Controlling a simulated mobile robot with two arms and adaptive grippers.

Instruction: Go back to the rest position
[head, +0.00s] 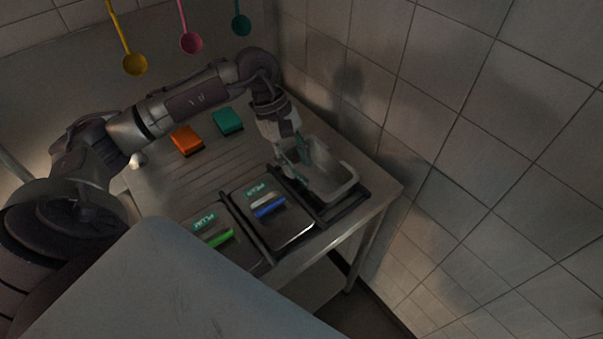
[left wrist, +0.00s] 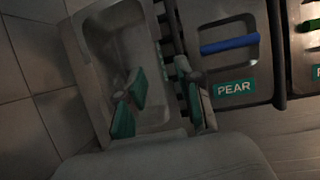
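My left gripper (head: 294,159) reaches down at the open grey metal bin (head: 343,190), at the right end of the counter. In the left wrist view its two teal-padded fingers (left wrist: 160,97) stand apart with nothing seen between them. One finger is over the bin's inside (left wrist: 120,45), the other beyond its rim on the side of the PEAR bin. I cannot tell whether either finger touches the rim. No loose object shows in the open bin. My right gripper is not in view.
Next to the open bin are the lidded PEAR bin (head: 286,228) with a blue handle and the PLUM bin (head: 240,252) with a green handle. Orange (head: 187,140) and teal (head: 228,121) blocks lie behind. Ladles (head: 191,42) hang at the back. A tiled wall (head: 450,120) stands close right.

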